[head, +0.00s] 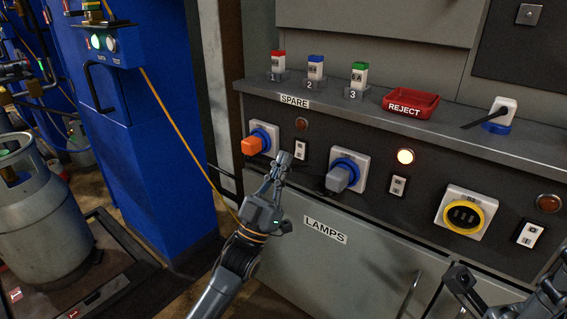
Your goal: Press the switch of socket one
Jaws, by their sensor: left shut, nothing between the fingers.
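The leftmost socket (264,136) on the dark panel has a blue ring and an orange plug (253,145) in it. Its small white switch (300,150) is just to its right, under an unlit lamp (301,124). My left gripper (283,160) is shut and empty, with its fingertips just left of and below the switch; I cannot tell whether they touch the panel. My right gripper (462,279) shows only partly at the lower right, away from the switch; its finger state is unclear.
The middle socket (362,162) holds a grey plug (341,178); its switch (397,185) sits below a lit lamp (405,157). A yellow-ringed socket (464,214) is empty. Above, the shelf carries three numbered items and a red REJECT tray (411,94).

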